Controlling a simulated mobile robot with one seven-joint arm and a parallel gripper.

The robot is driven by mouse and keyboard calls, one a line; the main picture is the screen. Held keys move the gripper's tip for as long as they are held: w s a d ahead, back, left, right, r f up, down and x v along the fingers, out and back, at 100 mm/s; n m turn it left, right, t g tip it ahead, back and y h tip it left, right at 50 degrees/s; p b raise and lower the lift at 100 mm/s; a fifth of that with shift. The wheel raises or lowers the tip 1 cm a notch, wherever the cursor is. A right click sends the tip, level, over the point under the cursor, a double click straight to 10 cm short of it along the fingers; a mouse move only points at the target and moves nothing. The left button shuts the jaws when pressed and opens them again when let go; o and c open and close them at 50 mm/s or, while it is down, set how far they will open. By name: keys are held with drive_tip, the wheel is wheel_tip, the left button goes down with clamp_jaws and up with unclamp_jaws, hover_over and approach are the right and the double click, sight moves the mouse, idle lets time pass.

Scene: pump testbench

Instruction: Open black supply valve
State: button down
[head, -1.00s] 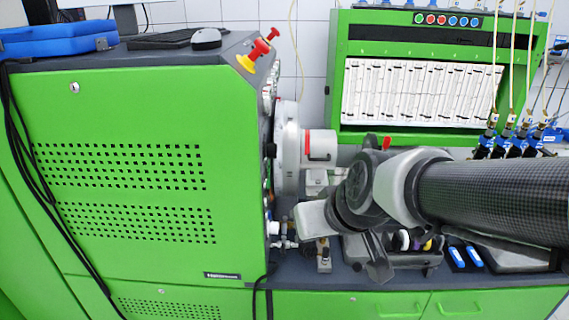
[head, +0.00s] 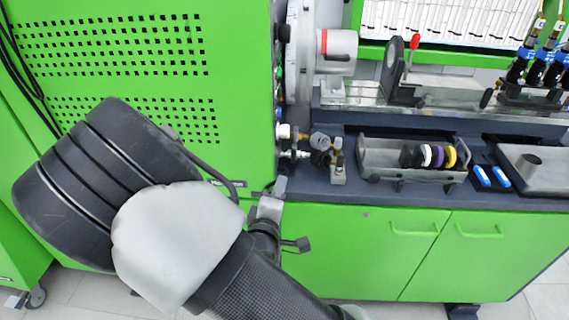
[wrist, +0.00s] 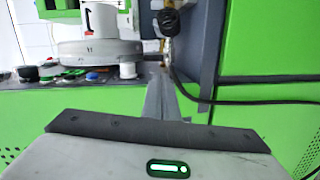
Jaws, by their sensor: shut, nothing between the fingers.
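A small cluster of fittings sits on the bench beside the green cabinet, with a round gauge (head: 319,140) and brass parts. A dark part (head: 320,159) just below the gauge looks like the black supply valve; its handle position is too small to tell. In the wrist view a black ribbed part (wrist: 171,22) on a brass fitting shows at the top, beyond the fingers. My gripper (head: 280,186) is low at the bench's front edge, left of and below the fittings, apart from them. Its fingers (wrist: 165,88) are closed together and hold nothing.
The green cabinet (head: 130,80) stands close on the left, with a black cable (wrist: 195,99) near the fingers. A metal tray (head: 385,160) with colored rings lies right of the fittings. A red lever (head: 414,41) rises behind. The bench front (head: 320,187) is partly free.

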drive_tip(key=shift+s+a+r+n+t, duration=0.2)
drive_tip(key=shift+s+a+n+t, duration=0.2)
drive_tip(key=shift+n+t, duration=0.4)
drive_tip(key=shift+w, duration=0.1)
drive_tip(key=w, duration=0.3)
drive_tip(key=w+b, duration=0.1)
drive_tip(key=w, duration=0.2)
drive_tip(key=w+d, duration=0.1)
drive_tip(key=w, duration=0.3)
drive_tip(key=shift+d, duration=0.1)
drive_tip(key=shift+s+d+y, duration=0.1)
drive_tip(key=shift+y, duration=0.2)
